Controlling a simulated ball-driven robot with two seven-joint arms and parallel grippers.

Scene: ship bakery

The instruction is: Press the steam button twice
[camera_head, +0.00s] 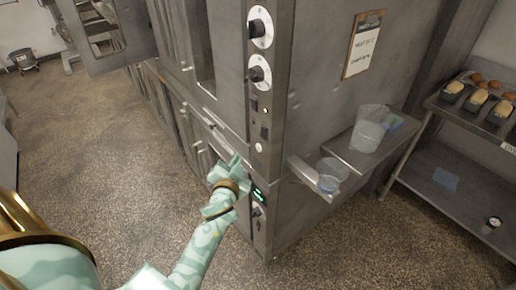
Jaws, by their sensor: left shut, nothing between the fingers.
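My left gripper (232,166) is shut and empty. Its fingers point up and away in front of the steel oven (225,110), left of the control panel (271,60). On the panel I see a small round pale button (258,147), a dark switch (264,132) and a small amber light (265,110). No steam label is readable, so I cannot tell surely which control is the steam button. The fingertips are a little left of and below the pale button and appear apart from it. My right gripper is not in view.
A side shelf (358,158) holds a clear container (369,130); a clear bowl (331,175) sits nearby. A rack (452,112) with loaves stands right. The speckled floor (110,150) is open at left.

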